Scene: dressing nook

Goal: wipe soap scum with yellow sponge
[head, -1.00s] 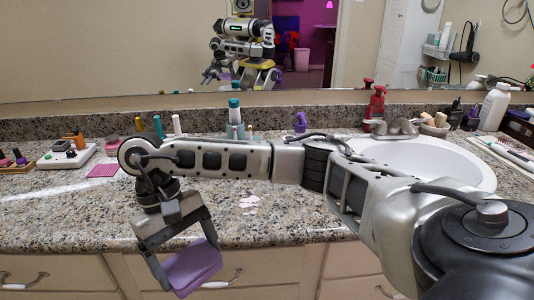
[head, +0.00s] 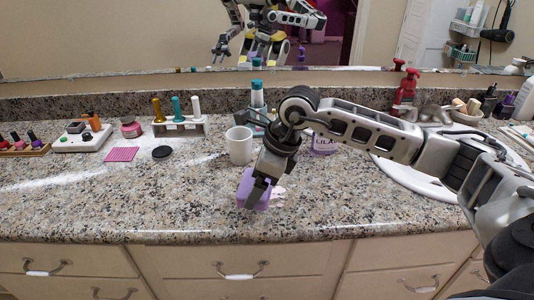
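A lilac block that looks like a sponge (head: 247,186) is held between the fingers of my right gripper (head: 258,192); I see no yellow sponge. The gripper points down at the granite counter, with the sponge at or just above the surface; contact is hard to tell. A pale pinkish-white soap scum patch (head: 279,192) lies right beside the sponge, partly hidden behind it and the gripper. My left gripper shows only as a small reflection in the mirror.
A white mug (head: 239,145) stands just behind the gripper, and a lilac-labelled jar (head: 324,143) is partly behind my arm. A black disc (head: 162,152) and pink mat (head: 121,154) lie left. The sink (head: 416,180) is right. The front counter is clear.

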